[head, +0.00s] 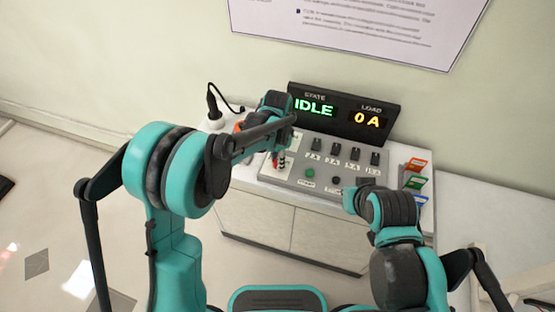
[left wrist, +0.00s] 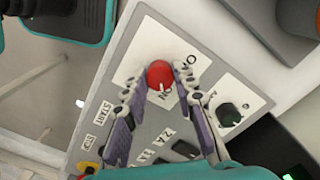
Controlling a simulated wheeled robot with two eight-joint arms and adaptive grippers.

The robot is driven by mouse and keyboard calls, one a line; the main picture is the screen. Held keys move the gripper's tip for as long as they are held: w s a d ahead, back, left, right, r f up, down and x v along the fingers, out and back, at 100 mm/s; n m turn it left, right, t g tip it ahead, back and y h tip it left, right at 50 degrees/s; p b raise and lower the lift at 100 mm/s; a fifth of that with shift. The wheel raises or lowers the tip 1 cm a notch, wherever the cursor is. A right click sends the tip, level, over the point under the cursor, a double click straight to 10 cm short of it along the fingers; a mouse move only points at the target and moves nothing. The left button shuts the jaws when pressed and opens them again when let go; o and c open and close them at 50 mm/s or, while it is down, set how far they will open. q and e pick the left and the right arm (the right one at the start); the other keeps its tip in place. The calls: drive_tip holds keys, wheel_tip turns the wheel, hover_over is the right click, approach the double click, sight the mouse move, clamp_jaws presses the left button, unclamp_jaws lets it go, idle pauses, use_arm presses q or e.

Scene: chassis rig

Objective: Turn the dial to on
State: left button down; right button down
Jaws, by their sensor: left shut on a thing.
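The dial is a round red knob (left wrist: 160,74) on a white plate marked ON in the left wrist view. My left gripper (left wrist: 159,82) has its two purple-padded fingers on either side of the dial and is shut on it. In the head view my left gripper (head: 279,152) is over the left end of the grey control panel (head: 292,182), and my arm partly hides the dial there. The display (head: 345,112) reads IDLE and 0 A. My right gripper (head: 354,196) is at the panel's front right; its fingers cannot be made out.
A second, dark knob (left wrist: 230,113) sits beside the dial. The panel also bears several black switches (head: 333,148) and a green button (head: 309,174). Coloured cards (head: 415,180) stand at the right. A black cable (head: 214,102) rises at the left. The right cabinet top is bare.

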use_arm(q)
drive_tip(key=c, duration=1.2)
unclamp_jaws()
wheel_tip(320, 180, up, 12)
drive_tip(key=s+a+r+n+t, duration=0.2)
drive_tip(key=s+a+n, duration=0.1)
drive_tip(key=s+a, duration=0.25)
drive_tip(key=s+a+r+n+t, duration=0.2)
drive_tip(key=s+a+r+n, duration=0.15)
drive_tip(key=a, duration=0.25)
drive_tip(key=s+a+f+n+t, duration=0.1)
drive_tip(key=s+a+f+n, duration=0.1)
drive_tip(key=s, duration=0.3)
drive_tip(key=s+a+f+n+t, duration=0.2)
drive_tip(key=s+a+n, duration=0.2)
drive_tip(key=s, duration=0.1)
drive_tip(key=shift+a+f, duration=0.25)
